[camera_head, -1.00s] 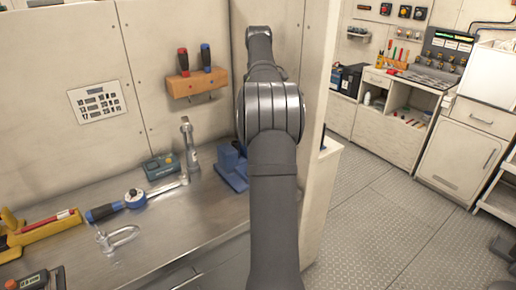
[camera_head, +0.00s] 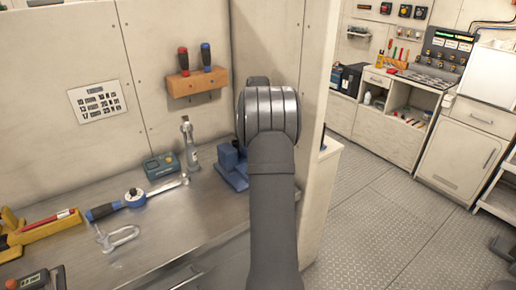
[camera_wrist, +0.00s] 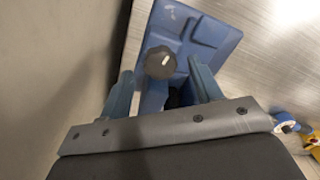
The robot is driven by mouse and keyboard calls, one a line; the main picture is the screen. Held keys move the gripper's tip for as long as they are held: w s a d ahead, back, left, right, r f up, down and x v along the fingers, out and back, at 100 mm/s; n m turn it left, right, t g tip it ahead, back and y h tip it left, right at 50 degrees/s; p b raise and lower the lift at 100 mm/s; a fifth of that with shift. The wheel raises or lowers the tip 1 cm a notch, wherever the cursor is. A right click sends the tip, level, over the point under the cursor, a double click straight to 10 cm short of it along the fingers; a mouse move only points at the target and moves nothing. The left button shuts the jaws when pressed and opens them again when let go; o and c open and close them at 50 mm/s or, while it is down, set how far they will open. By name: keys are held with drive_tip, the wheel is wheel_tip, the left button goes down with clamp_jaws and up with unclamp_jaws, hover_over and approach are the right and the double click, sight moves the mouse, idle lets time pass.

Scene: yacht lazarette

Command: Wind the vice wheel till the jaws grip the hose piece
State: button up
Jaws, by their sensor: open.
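The blue vice (camera_head: 232,168) stands on the metal bench at its right end, partly hidden behind my arm in the head view. In the wrist view the blue vice body (camera_wrist: 213,38) lies below my gripper. Its dark round wheel (camera_wrist: 159,62), with a pale mark on it, shows between my fingers. My gripper (camera_wrist: 162,85) is open, one finger to each side of the wheel; I cannot tell whether they touch it. A dark piece by the right finger may be the hose piece, but this is unclear. The vice jaws cannot be made out.
A wooden rack (camera_head: 196,82) with two screwdrivers is on the wall behind. A wall panel stands close at right.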

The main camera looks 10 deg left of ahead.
drive_tip(key=shift+f, duration=1.05)
drive_tip(key=c, duration=1)
drive_tip(key=m, duration=0.6)
drive_tip(key=shift+r+m, duration=0.1)
drive_tip(key=shift+m, duration=0.2)
drive_tip(key=m, duration=0.5)
drive_tip(key=shift+a+m, duration=0.1)
drive_tip(key=shift+m, duration=0.2)
